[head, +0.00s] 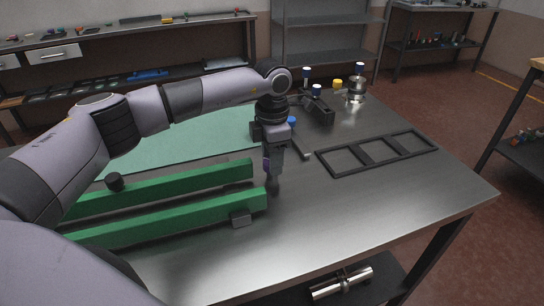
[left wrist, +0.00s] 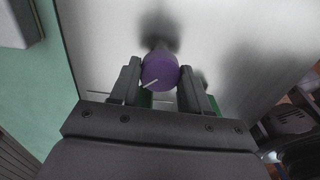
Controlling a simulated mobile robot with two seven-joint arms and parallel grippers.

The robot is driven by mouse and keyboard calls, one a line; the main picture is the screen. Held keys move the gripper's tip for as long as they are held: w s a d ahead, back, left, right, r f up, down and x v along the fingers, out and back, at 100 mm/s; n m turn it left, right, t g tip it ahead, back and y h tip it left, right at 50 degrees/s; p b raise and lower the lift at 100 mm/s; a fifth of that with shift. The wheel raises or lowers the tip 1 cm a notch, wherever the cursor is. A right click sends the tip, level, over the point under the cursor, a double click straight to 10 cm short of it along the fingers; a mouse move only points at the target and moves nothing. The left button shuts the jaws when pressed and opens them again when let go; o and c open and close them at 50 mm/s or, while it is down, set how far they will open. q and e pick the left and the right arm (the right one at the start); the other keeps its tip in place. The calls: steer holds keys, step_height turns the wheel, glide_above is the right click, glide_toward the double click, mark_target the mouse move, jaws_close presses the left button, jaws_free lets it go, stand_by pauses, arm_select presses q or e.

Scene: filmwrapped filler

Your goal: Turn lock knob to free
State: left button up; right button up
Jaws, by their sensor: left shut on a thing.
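The lock knob (left wrist: 159,72) is a purple round cap with a white pointer line on its face, seen in the left wrist view. The line slants from lower left to upper right. My left gripper (head: 273,172) points down over the metal table, just right of the ends of two green rails. Its two fingers stand on either side of the knob and are shut on it. In the head view the gripper mostly hides the knob. My right gripper is in neither view.
The green rails (head: 165,215) lie left of the gripper, with a small dark block (head: 241,219) at the front one. Blue-topped parts (head: 316,91) stand behind. The table's front right is clear.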

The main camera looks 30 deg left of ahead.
arm_select(q)
steer(key=n, duration=0.4)
steer(key=shift+n, duration=0.3)
steer(key=n, duration=0.4)
steer(key=shift+r+p, duration=0.1)
steer(key=shift+p, duration=0.25)
steer(key=shift+n, duration=0.3)
steer(key=o, duration=1.1)
steer(key=shift+c, duration=0.2)
steer(key=shift+r+b, duration=0.5)
steer(key=shift+r, duration=3.05)
